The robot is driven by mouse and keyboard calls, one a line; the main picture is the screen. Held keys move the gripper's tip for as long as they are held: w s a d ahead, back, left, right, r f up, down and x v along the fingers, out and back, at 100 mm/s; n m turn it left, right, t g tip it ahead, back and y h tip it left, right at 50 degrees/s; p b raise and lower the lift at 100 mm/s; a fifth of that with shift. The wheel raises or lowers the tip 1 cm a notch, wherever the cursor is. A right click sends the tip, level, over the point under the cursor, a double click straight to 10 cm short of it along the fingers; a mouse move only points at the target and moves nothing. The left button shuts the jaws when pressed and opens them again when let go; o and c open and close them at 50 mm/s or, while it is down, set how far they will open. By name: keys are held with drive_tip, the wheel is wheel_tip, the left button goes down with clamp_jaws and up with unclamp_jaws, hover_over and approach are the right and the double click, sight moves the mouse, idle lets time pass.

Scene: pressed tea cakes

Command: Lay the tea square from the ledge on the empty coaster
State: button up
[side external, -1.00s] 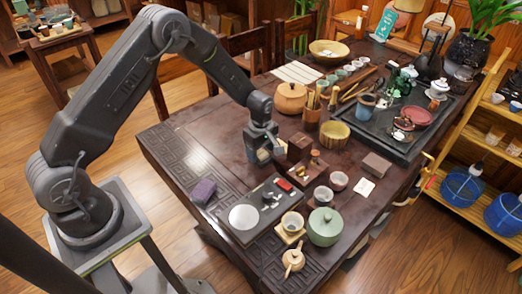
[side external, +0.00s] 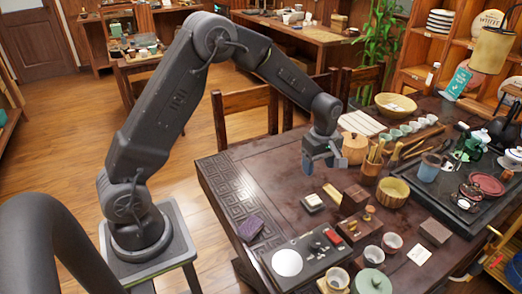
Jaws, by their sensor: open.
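My gripper (side external: 323,166) hangs open above the table, its fingers apart and nothing visible between them. On the table below it lies a small square piece (side external: 312,201) with a pale top and darker edge, apart from the fingers. It may be the tea square lying on a coaster, but it is too small to tell the layers apart. Just right of it a flat cream slip or coaster (side external: 332,193) lies beside a dark wooden block (side external: 355,197), which may be the ledge. No tea square can be made out on the block.
A dark board (side external: 312,253) with a white disc, cups (side external: 392,242) and a green lidded pot (side external: 371,282) stand in front. A tan pot (side external: 354,148) is close right of my gripper.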

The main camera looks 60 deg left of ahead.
drive_tip(key=s+d+r+m+t, duration=0.15)
drive_tip(key=s+r+m, duration=0.3)
drive_tip(key=r, duration=0.55)
drive_tip(key=s+d+r+m+t, duration=0.1)
drive_tip(key=s+r+m, duration=0.2)
drive_tip(key=s, duration=0.4)
drive_tip(key=s+r+m+t, duration=0.1)
drive_tip(key=s+r+m, duration=0.1)
drive_tip(key=s+m, duration=0.3)
drive_tip(key=s+d+r+m+t, duration=0.1)
drive_tip(key=s+r+m+t, duration=0.1)
drive_tip(key=s, duration=0.8)
drive_tip(key=shift+s+d+r+m, duration=0.3)
drive_tip(key=shift+r+m, duration=0.5)
drive_tip(key=shift+m, duration=0.45)
